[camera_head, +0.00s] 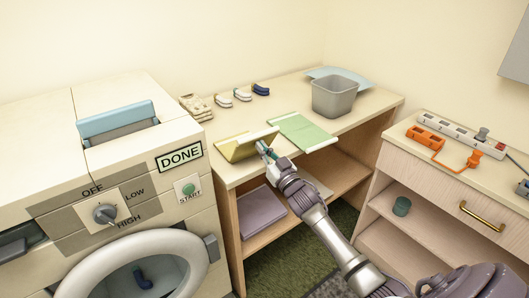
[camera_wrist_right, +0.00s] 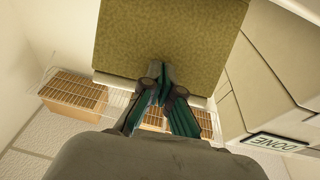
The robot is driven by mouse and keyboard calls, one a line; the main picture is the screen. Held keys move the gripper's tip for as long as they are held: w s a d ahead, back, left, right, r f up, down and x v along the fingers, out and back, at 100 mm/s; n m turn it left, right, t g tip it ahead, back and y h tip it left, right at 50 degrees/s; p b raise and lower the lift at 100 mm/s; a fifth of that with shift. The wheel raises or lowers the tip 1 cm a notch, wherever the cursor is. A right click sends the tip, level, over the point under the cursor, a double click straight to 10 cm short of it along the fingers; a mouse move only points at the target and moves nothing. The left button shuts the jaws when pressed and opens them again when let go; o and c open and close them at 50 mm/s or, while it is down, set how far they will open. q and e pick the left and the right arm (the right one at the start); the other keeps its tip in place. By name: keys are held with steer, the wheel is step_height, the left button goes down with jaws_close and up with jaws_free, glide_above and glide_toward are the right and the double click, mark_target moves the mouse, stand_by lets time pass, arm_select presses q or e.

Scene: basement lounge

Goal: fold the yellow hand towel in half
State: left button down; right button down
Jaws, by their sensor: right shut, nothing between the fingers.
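The yellow hand towel (camera_head: 236,150) lies at the front left of the wooden table's top, beside the washing machine. Part of it stands up at a tilt, with a pale edge along the top. In the right wrist view the towel (camera_wrist_right: 170,35) fills the top middle as an olive-yellow sheet with a pale strip at its lower edge. My right gripper (camera_head: 263,149) is at the towel's right side. Its fingers (camera_wrist_right: 163,85) are together and empty, in front of the towel's edge; I cannot tell if they touch it. My left gripper is not in view.
A green towel (camera_head: 304,132) lies right of the yellow one on the table (camera_head: 225,180). A grey bin (camera_head: 335,98), a blue cloth (camera_head: 350,76) and small shoe-like items (camera_head: 242,95) stand behind. The washing machine (camera_head: 150,180) is close on the left.

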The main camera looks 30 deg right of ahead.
stand_by(0.3)
steer(key=shift+r+b+x, duration=0.15)
steer(key=shift+b+x, duration=0.35)
steer(key=shift+x, duration=1.35)
steer(key=shift+r+b+x, duration=0.15)
steer(key=shift+b+x, duration=0.35)
steer(key=shift+x, duration=1.4)
steer(key=shift+s, duration=0.15)
steer(key=shift+w+f+b, duration=0.1)
steer(key=shift+w+b, duration=1.15)
steer(key=shift+w, duration=0.25)
steer(key=shift+w+a+b, duration=0.1)
steer(key=shift+w+b, duration=0.6)
steer(key=shift+w, duration=0.35)
